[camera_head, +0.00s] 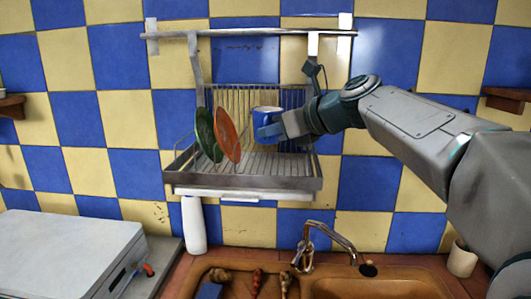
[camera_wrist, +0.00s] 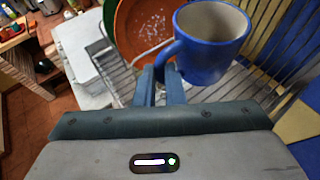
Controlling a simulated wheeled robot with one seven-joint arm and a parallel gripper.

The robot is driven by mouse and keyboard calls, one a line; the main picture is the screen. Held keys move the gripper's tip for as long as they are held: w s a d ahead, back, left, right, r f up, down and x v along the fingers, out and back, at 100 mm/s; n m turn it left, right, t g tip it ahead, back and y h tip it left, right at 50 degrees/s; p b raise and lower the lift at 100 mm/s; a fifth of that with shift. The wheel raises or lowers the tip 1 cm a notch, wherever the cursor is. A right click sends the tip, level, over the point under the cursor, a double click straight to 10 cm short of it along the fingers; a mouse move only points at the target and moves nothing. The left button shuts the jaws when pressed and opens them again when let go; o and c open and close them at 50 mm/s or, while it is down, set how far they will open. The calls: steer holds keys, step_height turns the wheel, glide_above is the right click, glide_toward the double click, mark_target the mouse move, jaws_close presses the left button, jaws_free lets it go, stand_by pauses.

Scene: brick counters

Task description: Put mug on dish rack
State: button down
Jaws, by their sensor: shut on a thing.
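A blue mug (camera_head: 266,115) with a pale inside is in the space of the wall-hung metal dish rack (camera_head: 300,184), right of the plates. In the wrist view the mug (camera_wrist: 212,45) is upright with its handle toward my gripper (camera_wrist: 160,78). My gripper (camera_head: 275,130) reaches in from the right and its fingers are shut on the mug's handle. The rack's wires also show in the wrist view (camera_wrist: 118,72), below the mug. I cannot tell whether the mug's base touches the wires.
A green plate (camera_head: 206,134) and an orange plate (camera_head: 227,135) stand in the rack's left part. Below are a white bottle (camera_head: 194,224), a tap (camera_head: 325,238) and a sink (camera_head: 375,287). A white box-like appliance (camera_head: 60,255) is at lower left.

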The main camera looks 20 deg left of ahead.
steer(key=shift+s+a+f, duration=0.1)
steer(key=shift+a+f, duration=0.35)
steer(key=shift+a, duration=0.35)
steer(key=shift+f+b, duration=0.4)
steer(key=shift+f, duration=1.6)
steer(key=shift+f, duration=0.1)
steer(key=c, duration=1.5)
jaws_free()
steer(key=b+v, duration=0.1)
steer(key=v, duration=1.1)
steer(key=shift+d, duration=0.1)
